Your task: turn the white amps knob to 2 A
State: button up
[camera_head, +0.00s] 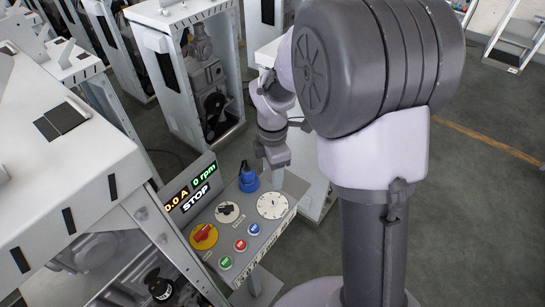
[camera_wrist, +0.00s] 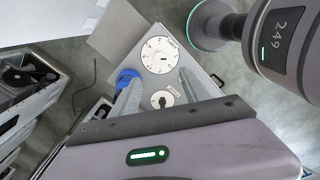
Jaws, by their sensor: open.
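The white amps knob (camera_head: 272,205) is a round white dial with dark marks around its rim, at the right end of the grey control panel. It also shows in the wrist view (camera_wrist: 158,52), beyond my fingertips, with a short dark mark near its middle. The display (camera_head: 190,190) reads 0.0 A, 0 rpm and STOP. My gripper (camera_head: 277,182) is above the panel's far edge, behind the knob. In the wrist view my gripper (camera_wrist: 159,76) is open and empty, its two fingers spread apart below the dial. I cannot tell its exact height.
A blue plug (camera_head: 248,182) stands beside the knob, close to my left finger in the wrist view. A black selector (camera_head: 227,211), a red switch on yellow (camera_head: 204,236) and green, red and blue buttons share the panel. A white machine cabinet (camera_head: 65,150) is at left.

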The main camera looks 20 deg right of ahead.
notch_tip(320, 180, up, 4)
jog(key=shift+r+p, duration=0.25)
jog(key=shift+p, duration=0.05)
